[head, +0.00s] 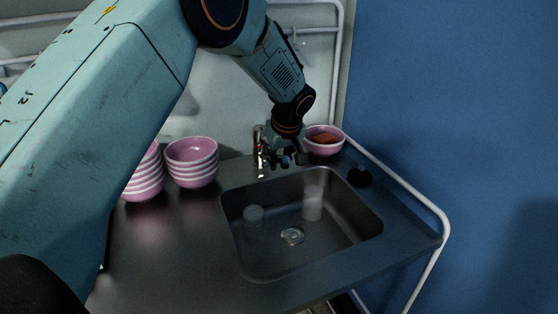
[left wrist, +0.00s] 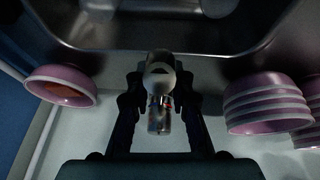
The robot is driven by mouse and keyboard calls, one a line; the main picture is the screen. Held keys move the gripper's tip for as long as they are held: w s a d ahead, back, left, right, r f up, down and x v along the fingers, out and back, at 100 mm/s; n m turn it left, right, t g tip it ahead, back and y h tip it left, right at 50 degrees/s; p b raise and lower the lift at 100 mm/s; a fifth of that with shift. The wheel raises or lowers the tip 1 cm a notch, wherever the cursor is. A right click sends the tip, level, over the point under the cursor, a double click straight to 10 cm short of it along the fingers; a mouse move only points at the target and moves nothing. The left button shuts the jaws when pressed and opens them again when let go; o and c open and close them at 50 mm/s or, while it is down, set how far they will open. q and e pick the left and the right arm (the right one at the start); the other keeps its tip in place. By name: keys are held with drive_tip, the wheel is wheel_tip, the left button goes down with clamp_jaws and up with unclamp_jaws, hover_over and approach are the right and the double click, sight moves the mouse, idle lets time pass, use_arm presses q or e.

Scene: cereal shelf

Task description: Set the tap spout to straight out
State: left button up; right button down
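The chrome tap (head: 260,152) stands behind the sink basin, partly hidden by my left gripper in the head view. In the left wrist view the tap (left wrist: 160,85) is between my two fingers, with its rounded end toward the basin. Its exact spout angle is hard to tell. My left gripper (head: 288,160) reaches down at the tap from behind and to the right. In the left wrist view its fingers (left wrist: 161,92) are apart on either side of the tap, with a gap showing on each side. My right gripper is not in view.
The sink basin (head: 232,215) is in front of the tap. A pink bowl with orange-brown contents (head: 323,148) stands close right of my gripper. Pink bowl stacks (head: 192,165) stand left. A white rail (head: 405,188) edges the right side.

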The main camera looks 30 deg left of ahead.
use_arm(q)
drive_tip(key=o, duration=0.4)
drive_tip(key=shift+w+a+f, duration=0.1)
drive_tip(key=shift+a+f, duration=0.05)
drive_tip(key=v, duration=1.2)
